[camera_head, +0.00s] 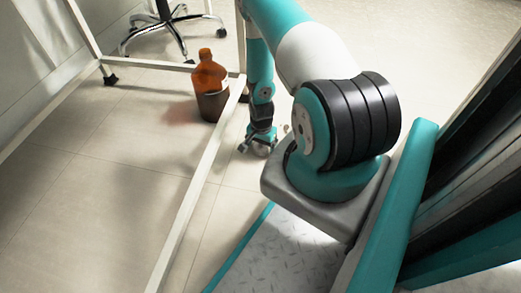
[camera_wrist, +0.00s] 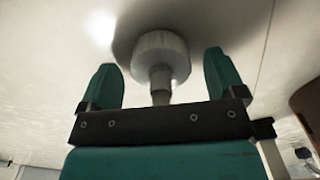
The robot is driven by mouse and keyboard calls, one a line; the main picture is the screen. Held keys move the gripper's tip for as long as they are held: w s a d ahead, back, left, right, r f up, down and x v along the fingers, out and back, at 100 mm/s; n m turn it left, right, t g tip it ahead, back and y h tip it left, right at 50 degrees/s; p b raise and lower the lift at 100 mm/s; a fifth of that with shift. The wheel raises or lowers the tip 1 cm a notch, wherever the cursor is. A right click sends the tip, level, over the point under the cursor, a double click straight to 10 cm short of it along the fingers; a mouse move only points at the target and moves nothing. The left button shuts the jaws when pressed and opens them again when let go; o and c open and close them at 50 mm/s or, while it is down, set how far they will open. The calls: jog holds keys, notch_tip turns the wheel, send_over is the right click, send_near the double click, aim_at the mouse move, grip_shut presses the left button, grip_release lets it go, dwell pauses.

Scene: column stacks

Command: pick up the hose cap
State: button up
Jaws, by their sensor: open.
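The hose cap (camera_wrist: 161,50) shows in the wrist view as a pale grey, wide round piece with a narrower stepped neck. It is against the pale floor, and its neck points toward my gripper. My gripper (camera_wrist: 158,62) is open, with one teal finger on each side of the cap. Gaps show between the cap and both fingers, and nothing is held. In the head view my gripper (camera_head: 259,146) is low near the floor. I cannot make out the cap clearly there.
A brown bottle (camera_head: 210,80) stands on the floor just left of my gripper in the head view. White frame rails (camera_head: 198,185) run between them and along the left. A wheeled chair base (camera_head: 170,30) is behind. Open floor (camera_head: 110,190) lies at left.

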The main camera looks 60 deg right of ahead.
aim_at(261, 146)
jog(key=shift+c, duration=0.5)
jog(key=c, duration=0.8)
jog(key=shift+r, duration=0.15)
jog(key=shift+c, duration=0.2)
notch_tip(261, 146, up, 10)
jog(key=p, duration=0.7)
